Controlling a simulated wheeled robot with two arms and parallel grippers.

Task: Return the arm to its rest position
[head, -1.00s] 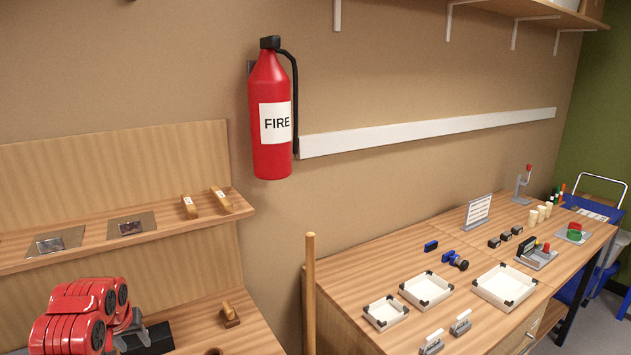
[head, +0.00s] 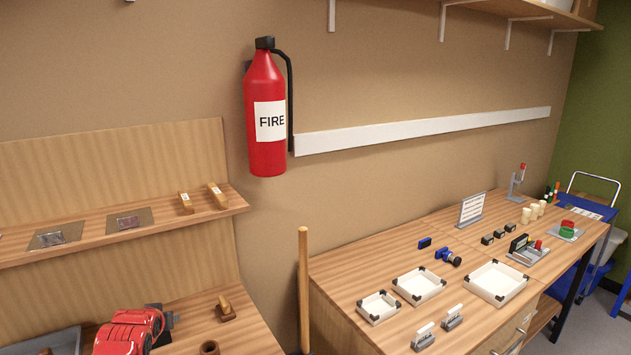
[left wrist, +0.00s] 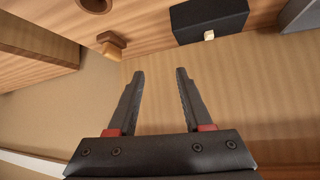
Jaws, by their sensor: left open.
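My left arm (head: 130,332), with red ribbed housing, shows at the lower left of the head view, low over the bench below the shelf. Its jaws cannot be made out there. In the left wrist view my left gripper (left wrist: 160,74) is open, its two dark fingers apart with nothing between them. Beyond the fingertips lie a black box (left wrist: 208,20) and a small wooden piece (left wrist: 112,42) on the wooden bench; the fingers appear clear of both. My right gripper is in neither view.
A shelf (head: 75,243) runs above the left bench. A wooden post (head: 304,290) stands between the benches. The right bench holds white trays (head: 418,285), a blue tool (head: 448,257) and small stands. A red fire extinguisher (head: 266,115) hangs on the wall.

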